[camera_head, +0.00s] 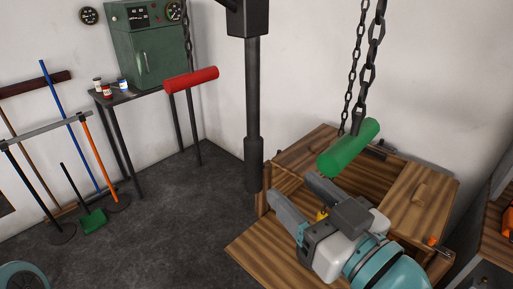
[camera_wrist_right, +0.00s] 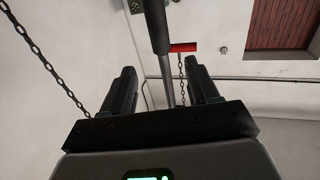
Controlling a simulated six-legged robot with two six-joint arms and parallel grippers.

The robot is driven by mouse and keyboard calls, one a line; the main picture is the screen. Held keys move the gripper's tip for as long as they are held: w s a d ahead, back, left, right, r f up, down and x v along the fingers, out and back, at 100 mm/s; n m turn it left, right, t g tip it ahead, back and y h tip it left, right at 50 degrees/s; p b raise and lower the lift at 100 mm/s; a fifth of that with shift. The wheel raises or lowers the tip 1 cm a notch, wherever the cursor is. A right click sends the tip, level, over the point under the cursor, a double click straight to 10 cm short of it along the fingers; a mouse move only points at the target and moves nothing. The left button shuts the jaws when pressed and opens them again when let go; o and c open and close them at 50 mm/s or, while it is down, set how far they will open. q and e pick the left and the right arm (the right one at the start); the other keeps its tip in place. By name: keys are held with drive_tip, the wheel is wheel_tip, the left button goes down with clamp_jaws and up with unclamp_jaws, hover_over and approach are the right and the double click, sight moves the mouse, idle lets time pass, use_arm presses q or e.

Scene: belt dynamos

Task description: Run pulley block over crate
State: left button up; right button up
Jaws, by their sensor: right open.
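A wooden crate (camera_head: 245,246) with raised lids or compartments stands at the right in the head view. A green bar (camera_head: 348,150) hangs on a chain over it. A red bar (camera_head: 191,80) hangs on another chain further left; it also shows in the wrist view (camera_wrist_right: 184,47). My right gripper (camera_head: 291,187) is open and empty, low over the crate and left of the green bar, apart from it. Its two fingers also show in the wrist view (camera_wrist_right: 163,70). I cannot make out a pulley block for certain. My left gripper is not in view.
A dark table (camera_head: 128,95) with jars and a green cabinet (camera_head: 148,45) is at the back left. Tools lean on the left wall. The middle floor is clear.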

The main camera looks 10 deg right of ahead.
sight(259, 156)
drive_tip(key=b+x, duration=0.2)
drive_tip(key=x, duration=1.1)
drive_tip(key=shift+f, duration=0.2)
drive_tip(key=shift+s+d, duration=0.1)
drive_tip(key=shift+s, duration=0.05)
drive_tip(key=shift+s+r, duration=0.1)
clamp_jaws()
